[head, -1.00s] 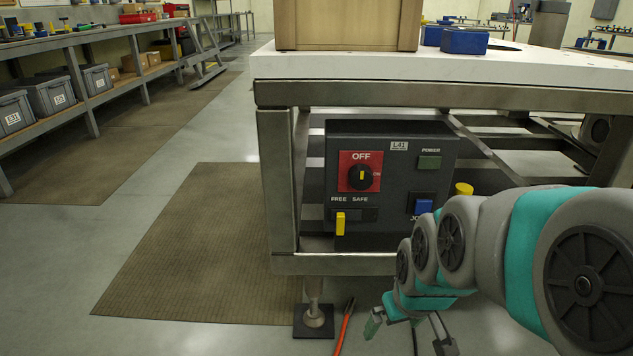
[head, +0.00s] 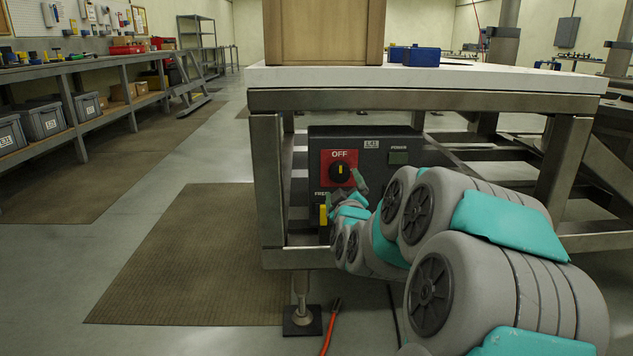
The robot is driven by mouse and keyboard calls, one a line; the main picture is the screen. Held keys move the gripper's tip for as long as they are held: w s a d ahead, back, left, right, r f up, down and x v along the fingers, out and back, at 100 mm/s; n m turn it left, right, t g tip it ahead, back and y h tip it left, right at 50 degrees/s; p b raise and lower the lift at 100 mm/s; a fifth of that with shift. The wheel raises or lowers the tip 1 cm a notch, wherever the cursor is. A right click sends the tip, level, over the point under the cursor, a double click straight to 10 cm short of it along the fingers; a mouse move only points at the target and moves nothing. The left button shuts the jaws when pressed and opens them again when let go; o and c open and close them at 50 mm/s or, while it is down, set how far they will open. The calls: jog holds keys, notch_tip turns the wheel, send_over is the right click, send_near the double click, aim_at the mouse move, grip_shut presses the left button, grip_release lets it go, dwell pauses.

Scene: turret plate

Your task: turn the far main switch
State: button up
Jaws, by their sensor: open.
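A dark control box (head: 328,145) labelled L41 is mounted under the white-topped bench. On its red square marked OFF is a round black main switch (head: 340,173) with a yellow pointer, which looks about upright. It is the only such switch I see. My gripper (head: 347,191) is open, just below and to the right of the switch. One finger overlaps the red square's lower right corner; I cannot tell whether it touches. My arm hides the ON mark and the lower right of the box. A yellow lever (head: 323,214) is partly visible at the lower left.
A steel bench frame (head: 268,190) surrounds the box, with its left leg close by. A wooden crate (head: 320,35) and a blue block (head: 421,57) stand on top. An orange cable (head: 329,330) lies on the floor.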

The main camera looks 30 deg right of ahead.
aim_at(340, 175)
jog(key=x, duration=0.8)
jog(key=shift+s, duration=0.1)
jog(key=shift+c, duration=0.2)
jog(key=c, duration=1.3)
